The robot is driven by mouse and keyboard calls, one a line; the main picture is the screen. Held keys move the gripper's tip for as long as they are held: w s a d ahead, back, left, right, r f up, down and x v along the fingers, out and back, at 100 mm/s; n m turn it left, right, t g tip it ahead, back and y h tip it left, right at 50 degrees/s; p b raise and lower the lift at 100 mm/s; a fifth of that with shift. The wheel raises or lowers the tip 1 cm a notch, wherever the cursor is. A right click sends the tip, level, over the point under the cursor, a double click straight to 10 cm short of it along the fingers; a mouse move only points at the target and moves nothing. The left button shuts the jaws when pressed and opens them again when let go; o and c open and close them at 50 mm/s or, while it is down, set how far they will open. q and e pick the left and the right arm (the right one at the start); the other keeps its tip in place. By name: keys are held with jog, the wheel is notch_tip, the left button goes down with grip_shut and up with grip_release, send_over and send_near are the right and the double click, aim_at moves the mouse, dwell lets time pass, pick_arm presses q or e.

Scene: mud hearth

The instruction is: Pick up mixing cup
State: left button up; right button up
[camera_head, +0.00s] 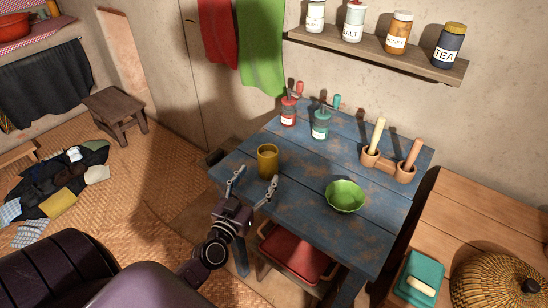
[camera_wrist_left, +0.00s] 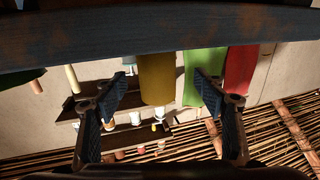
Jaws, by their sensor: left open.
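The yellow mixing cup (camera_head: 267,160) stands upright near the left edge of the blue table (camera_head: 315,228). My left gripper (camera_head: 254,182) is open and empty just on the near side of the cup, its two fingers pointing toward it. In the left wrist view, which is upside down, the cup (camera_wrist_left: 157,78) shows between the two spread fingers (camera_wrist_left: 160,92), with space on both sides. I cannot tell exactly how far the fingertips are from the cup. My right gripper is not in view.
A green bowl (camera_head: 345,196) sits right of the cup. Red (camera_head: 288,112) and teal (camera_head: 320,124) jars stand behind it.

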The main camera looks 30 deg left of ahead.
aim_at(263, 167)
pick_arm(q)
jog(key=w, duration=0.1)
jog(key=w+r, duration=0.1)
jog(key=shift+w+a+p, duration=0.1)
jog(key=shift+w+p, duration=0.2)
jog(key=shift+w, duration=0.1)
jog(key=w, duration=0.4)
jog(key=shift+w+a, duration=0.1)
jog(key=shift+a, duration=0.15)
jog(key=c, duration=1.4)
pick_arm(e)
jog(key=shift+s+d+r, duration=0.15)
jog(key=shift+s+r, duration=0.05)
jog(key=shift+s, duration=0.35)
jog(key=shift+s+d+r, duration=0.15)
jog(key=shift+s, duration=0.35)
